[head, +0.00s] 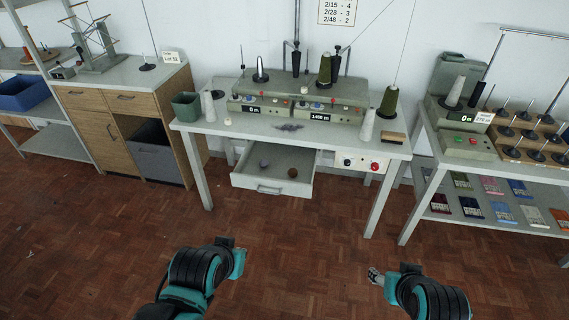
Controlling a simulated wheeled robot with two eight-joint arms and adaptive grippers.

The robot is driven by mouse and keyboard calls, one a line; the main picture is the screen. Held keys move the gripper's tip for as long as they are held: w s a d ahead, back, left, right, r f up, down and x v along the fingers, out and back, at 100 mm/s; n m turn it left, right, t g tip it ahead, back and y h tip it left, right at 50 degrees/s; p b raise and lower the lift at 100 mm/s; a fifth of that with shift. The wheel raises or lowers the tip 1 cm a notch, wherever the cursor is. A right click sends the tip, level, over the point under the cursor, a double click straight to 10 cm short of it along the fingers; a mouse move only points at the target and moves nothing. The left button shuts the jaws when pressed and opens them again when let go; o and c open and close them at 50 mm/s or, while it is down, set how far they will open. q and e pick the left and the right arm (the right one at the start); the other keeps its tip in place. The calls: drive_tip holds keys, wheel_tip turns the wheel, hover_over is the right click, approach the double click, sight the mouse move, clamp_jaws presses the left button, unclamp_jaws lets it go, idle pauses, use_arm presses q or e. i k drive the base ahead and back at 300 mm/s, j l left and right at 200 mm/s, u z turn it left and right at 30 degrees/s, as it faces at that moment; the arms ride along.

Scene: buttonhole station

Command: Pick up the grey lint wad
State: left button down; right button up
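A grey, flat, ragged patch that looks like lint (289,127) lies on the table top in front of the control boxes. A small grey lump (264,164) lies in the open drawer (262,187) under the table. I cannot tell for certain which of the two is the lint wad. My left gripper (236,258) is low in front of the table, over the floor, apart from both. My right gripper (385,276) is lower right, also over the floor and away from the table. Both are too small and foreshortened to show whether their fingers are apart.
A small brown ball (292,173) shares the drawer. Yarn cones, including a white one (367,126), a green bin (187,106) and a brown block (393,138) stand on the table (225,127). A wooden cabinet stands left, a rack right. The floor in front is clear.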

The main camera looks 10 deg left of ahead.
sight(263, 162)
drive_tip(key=i+u, duration=0.15)
drive_tip(key=u, duration=0.25)
drive_tip(key=i+l+u, duration=0.1)
drive_tip(key=u, duration=0.3)
drive_tip(key=i+l+u, duration=0.15)
drive_tip(key=u, duration=0.25)
drive_tip(key=i+l+u, duration=0.1)
drive_tip(key=l, duration=0.25)
drive_tip(key=i+l+u, duration=0.1)
drive_tip(key=i+l, duration=0.45)
drive_tip(key=l, duration=0.2)
drive_tip(key=i+l+u, duration=0.15)
drive_tip(key=l, duration=0.2)
drive_tip(key=i+l+u, duration=0.1)
drive_tip(key=l, duration=0.3)
drive_tip(key=i+l+u, duration=0.1)
drive_tip(key=i+l, duration=0.15)
drive_tip(key=l, duration=0.15)
